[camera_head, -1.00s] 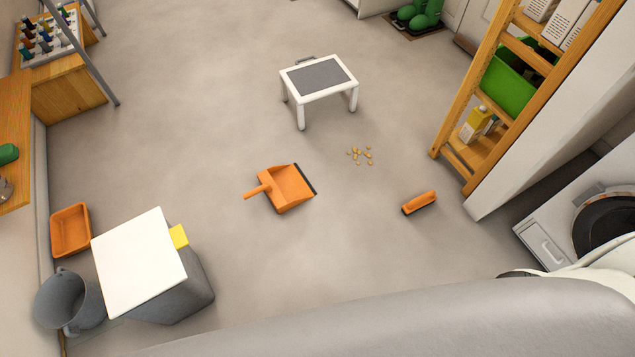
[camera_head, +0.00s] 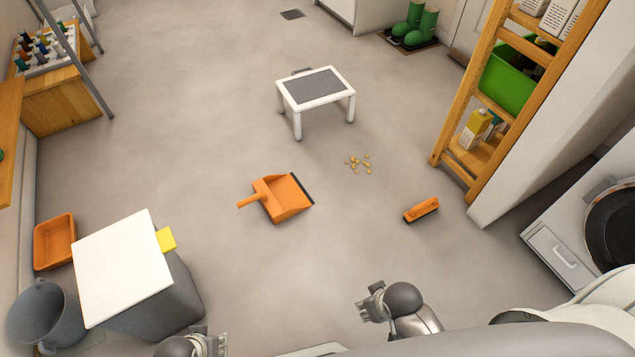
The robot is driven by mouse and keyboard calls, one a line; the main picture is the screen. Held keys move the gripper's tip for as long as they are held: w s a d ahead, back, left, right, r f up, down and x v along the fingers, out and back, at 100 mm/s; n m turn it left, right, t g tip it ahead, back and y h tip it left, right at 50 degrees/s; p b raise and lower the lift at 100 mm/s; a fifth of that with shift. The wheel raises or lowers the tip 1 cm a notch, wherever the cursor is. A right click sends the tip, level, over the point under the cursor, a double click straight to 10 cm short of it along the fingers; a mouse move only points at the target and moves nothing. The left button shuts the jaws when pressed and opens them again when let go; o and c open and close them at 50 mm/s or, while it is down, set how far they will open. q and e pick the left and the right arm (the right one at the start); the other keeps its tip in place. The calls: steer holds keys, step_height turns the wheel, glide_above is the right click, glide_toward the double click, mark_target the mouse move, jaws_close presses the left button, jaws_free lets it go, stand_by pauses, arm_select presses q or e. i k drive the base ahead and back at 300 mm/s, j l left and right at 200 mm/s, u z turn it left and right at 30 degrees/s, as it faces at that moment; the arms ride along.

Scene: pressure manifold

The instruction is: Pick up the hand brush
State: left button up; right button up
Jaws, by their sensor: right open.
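The orange hand brush (camera_head: 422,209) lies on the floor right of centre, with dark bristles along its lower left side. My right gripper (camera_head: 370,301) is at the bottom, nearer to me than the brush and to its left in the picture. It is open, empty and apart from the brush. My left gripper (camera_head: 212,346) shows at the bottom edge, partly cut off, near the grey bin. Its fingers are too small and cropped to tell open from shut.
An orange dustpan (camera_head: 283,198) lies left of the brush, and yellowish crumbs (camera_head: 359,164) lie behind it. A white step stool (camera_head: 316,88) stands farther back.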

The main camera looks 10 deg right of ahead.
mark_target(426, 208)
steer(key=z, duration=1.4)
steer(key=i+j, duration=0.2)
steer(key=i, duration=0.25)
